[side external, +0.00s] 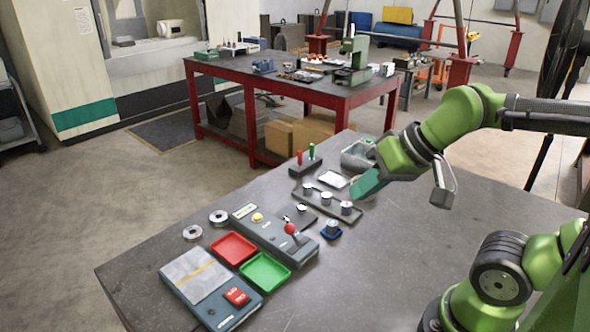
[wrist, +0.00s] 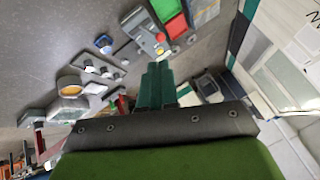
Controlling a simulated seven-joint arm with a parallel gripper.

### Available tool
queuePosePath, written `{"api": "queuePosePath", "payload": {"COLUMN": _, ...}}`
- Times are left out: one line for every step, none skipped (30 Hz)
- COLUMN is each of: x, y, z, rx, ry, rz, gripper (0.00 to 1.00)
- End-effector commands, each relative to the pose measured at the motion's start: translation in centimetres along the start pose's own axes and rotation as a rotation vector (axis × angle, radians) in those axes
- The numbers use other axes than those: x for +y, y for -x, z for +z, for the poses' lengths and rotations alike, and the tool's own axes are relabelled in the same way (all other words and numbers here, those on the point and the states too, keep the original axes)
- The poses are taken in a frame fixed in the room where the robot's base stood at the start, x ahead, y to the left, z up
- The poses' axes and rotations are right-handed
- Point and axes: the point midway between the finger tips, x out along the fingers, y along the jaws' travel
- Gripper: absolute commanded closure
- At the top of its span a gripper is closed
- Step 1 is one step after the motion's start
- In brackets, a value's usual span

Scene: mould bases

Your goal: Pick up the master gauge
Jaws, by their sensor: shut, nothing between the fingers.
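No part is plainly labelled as the master gauge. A small metal cylinder sits in a blue holder (side external: 331,230) on the dark table, and the blue holder also shows in the wrist view (wrist: 103,42). Several similar metal cylinders stand in a row on a grey tray (side external: 312,202) just behind it. My gripper (side external: 356,198) has teal fingers, shut and empty. In the side view it appears above the back right end of the tray. In the wrist view the shut fingers (wrist: 158,66) point towards the control box, with nothing between them.
A control box (side external: 272,232) with a red-knobbed lever stands left of the blue holder. Red (side external: 234,249) and green (side external: 265,271) trays lie in front. Red and green upright pegs (side external: 306,160) stand behind. The table's right side is mostly clear.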

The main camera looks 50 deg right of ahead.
Motion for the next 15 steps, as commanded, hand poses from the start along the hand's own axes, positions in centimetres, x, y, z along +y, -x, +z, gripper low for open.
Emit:
{"api": "queuePosePath", "payload": {"x": 0.00, "y": 0.00, "z": 0.00, "rx": 0.000, "ry": 0.000, "rz": 0.000, "gripper": 1.00}}
{"api": "queuePosePath", "payload": {"x": 0.00, "y": 0.00, "z": 0.00, "rx": 0.000, "ry": 0.000, "rz": 0.000, "gripper": 1.00}}
{"api": "queuePosePath", "payload": {"x": 0.00, "y": 0.00, "z": 0.00, "rx": 0.000, "ry": 0.000, "rz": 0.000, "gripper": 1.00}}
{"api": "queuePosePath", "payload": {"x": 0.00, "y": 0.00, "z": 0.00, "rx": 0.000, "ry": 0.000, "rz": 0.000, "gripper": 1.00}}
{"api": "queuePosePath", "payload": {"x": 0.00, "y": 0.00, "z": -0.01, "rx": 0.000, "ry": 0.000, "rz": 0.000, "gripper": 0.98}}
{"api": "queuePosePath", "payload": {"x": 0.00, "y": 0.00, "z": 0.00, "rx": 0.000, "ry": 0.000, "rz": 0.000, "gripper": 0.92}}
{"api": "queuePosePath", "payload": {"x": 0.00, "y": 0.00, "z": 0.00, "rx": 0.000, "ry": 0.000, "rz": 0.000, "gripper": 0.88}}
{"api": "queuePosePath", "payload": {"x": 0.00, "y": 0.00, "z": 0.00, "rx": 0.000, "ry": 0.000, "rz": 0.000, "gripper": 0.83}}
{"api": "queuePosePath", "payload": {"x": 0.00, "y": 0.00, "z": 0.00, "rx": 0.000, "ry": 0.000, "rz": 0.000, "gripper": 0.77}}
{"api": "queuePosePath", "payload": {"x": 0.00, "y": 0.00, "z": 0.00, "rx": 0.000, "ry": 0.000, "rz": 0.000, "gripper": 0.72}}
{"api": "queuePosePath", "payload": {"x": 0.00, "y": 0.00, "z": 0.00, "rx": 0.000, "ry": 0.000, "rz": 0.000, "gripper": 0.68}}
{"api": "queuePosePath", "payload": {"x": 0.00, "y": 0.00, "z": 0.00, "rx": 0.000, "ry": 0.000, "rz": 0.000, "gripper": 0.62}}
{"api": "queuePosePath", "payload": {"x": 0.00, "y": 0.00, "z": 0.00, "rx": 0.000, "ry": 0.000, "rz": 0.000, "gripper": 0.57}}
{"api": "queuePosePath", "payload": {"x": 0.00, "y": 0.00, "z": 0.00, "rx": 0.000, "ry": 0.000, "rz": 0.000, "gripper": 0.53}}
{"api": "queuePosePath", "payload": {"x": 0.00, "y": 0.00, "z": 0.00, "rx": 0.000, "ry": 0.000, "rz": 0.000, "gripper": 0.46}}
